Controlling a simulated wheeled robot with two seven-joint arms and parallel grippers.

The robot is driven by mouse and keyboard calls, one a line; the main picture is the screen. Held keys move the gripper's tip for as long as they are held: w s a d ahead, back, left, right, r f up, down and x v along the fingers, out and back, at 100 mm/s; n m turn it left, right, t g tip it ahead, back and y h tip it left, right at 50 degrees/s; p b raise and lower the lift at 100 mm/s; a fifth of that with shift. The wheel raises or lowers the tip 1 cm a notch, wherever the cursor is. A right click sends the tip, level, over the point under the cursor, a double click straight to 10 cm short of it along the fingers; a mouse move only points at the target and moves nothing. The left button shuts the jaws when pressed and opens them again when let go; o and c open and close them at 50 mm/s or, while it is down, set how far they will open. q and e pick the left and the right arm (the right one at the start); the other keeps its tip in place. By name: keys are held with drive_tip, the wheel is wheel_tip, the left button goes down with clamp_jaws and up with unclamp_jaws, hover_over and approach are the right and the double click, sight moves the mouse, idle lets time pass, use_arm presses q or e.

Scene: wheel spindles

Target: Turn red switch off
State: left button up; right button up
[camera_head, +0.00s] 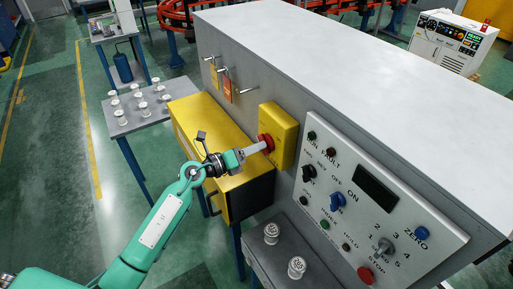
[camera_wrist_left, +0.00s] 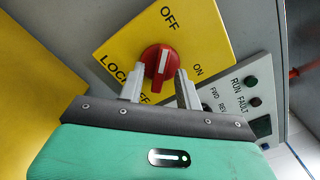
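The red switch (camera_head: 266,142) is a round knob on a yellow plate (camera_head: 285,125) on the side of the grey cabinet. In the left wrist view the red switch (camera_wrist_left: 157,59) has a raised handle with a pale mark, and the yellow plate (camera_wrist_left: 205,40) carries the words OFF, ON and LOCK OFF. My left gripper (camera_head: 259,147) is right at the switch. In the left wrist view its fingers (camera_wrist_left: 160,74) are apart, one on each side of the knob's lower part. I cannot tell whether they touch it. My right gripper is not in view.
A grey control panel (camera_head: 432,252) with knobs and buttons is right of the switch. A yellow-topped cabinet (camera_head: 212,128) stands below and left. Tags (camera_head: 228,88) hang on the wall. A small table (camera_head: 140,124) bears several white spindles; two more spindles (camera_head: 271,232) stand in front.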

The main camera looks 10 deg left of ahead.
use_arm(q)
drive_tip(key=b+v, duration=0.5)
drive_tip(key=v, duration=0.8)
drive_tip(key=shift+r, duration=0.1)
